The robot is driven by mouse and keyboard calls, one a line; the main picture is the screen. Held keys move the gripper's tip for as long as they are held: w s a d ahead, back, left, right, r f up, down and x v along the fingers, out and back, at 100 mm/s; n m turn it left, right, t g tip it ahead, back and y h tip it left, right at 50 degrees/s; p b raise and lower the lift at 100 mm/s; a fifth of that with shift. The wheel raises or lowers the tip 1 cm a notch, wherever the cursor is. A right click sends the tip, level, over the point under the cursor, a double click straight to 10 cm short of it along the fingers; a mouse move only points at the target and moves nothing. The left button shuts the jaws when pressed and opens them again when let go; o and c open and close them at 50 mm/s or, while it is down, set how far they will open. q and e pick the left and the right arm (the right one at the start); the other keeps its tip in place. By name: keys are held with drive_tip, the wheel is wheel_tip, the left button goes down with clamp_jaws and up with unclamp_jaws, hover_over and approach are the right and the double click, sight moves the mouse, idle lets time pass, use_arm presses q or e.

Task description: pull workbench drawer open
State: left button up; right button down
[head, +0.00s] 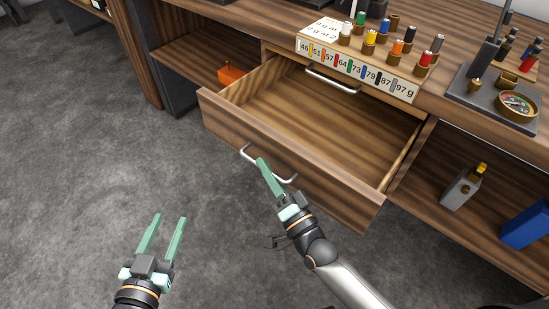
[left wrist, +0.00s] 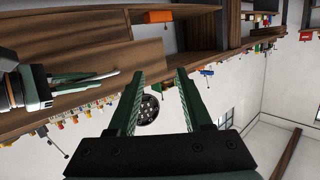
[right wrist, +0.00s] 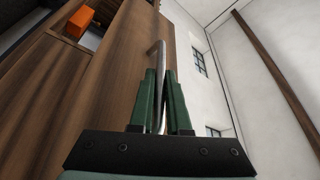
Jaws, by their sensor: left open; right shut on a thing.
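The workbench drawer (head: 222,121) is pulled well out from the workbench, and its visible wooden inside is empty. A silver bar handle (head: 248,154) is on its front panel. My right gripper (head: 263,165) is shut on this handle. The right wrist view shows the handle (right wrist: 159,58) between the two green fingers (right wrist: 160,74). My left gripper (head: 168,220) is open and empty over the grey floor, left of the drawer front and apart from it. Its spread fingers also show in the left wrist view (left wrist: 161,75).
A numbered rack (head: 358,64) with several coloured spools stands on the bench top above the drawer. A second silver handle (head: 334,84) sits below it. An orange box (head: 231,75) is on the left shelf; a blue box (head: 526,226) is at the right. Floor (head: 90,170) at left is clear.

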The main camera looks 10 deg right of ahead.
use_arm(q)
drive_tip(key=shift+s+f, duration=0.1)
drive_tip(key=shift+f, duration=0.3)
use_arm(e)
drive_tip(key=shift+s+a, duration=0.15)
drive_tip(key=c, duration=1.2)
unclamp_jaws()
drive_tip(key=shift+o, duration=0.2)
drive_tip(key=shift+s, duration=0.2)
use_arm(q)
drive_tip(key=s+f+g, duration=0.1)
drive_tip(key=f+g, duration=0.1)
drive_tip(key=f, duration=0.1)
drive_tip(key=s+f+p, duration=0.1)
drive_tip(key=f, duration=0.1)
drive_tip(key=shift+s+f+n+g+y, duration=0.2)
drive_tip(key=shift+s+n+g+y, duration=0.1)
drive_tip(key=shift+n+g+y, duration=0.1)
use_arm(e)
drive_tip(key=v, duration=1.2)
use_arm(q)
drive_tip(key=shift+f, duration=0.1)
use_arm(e)
drive_tip(key=shift+f, duration=0.1)
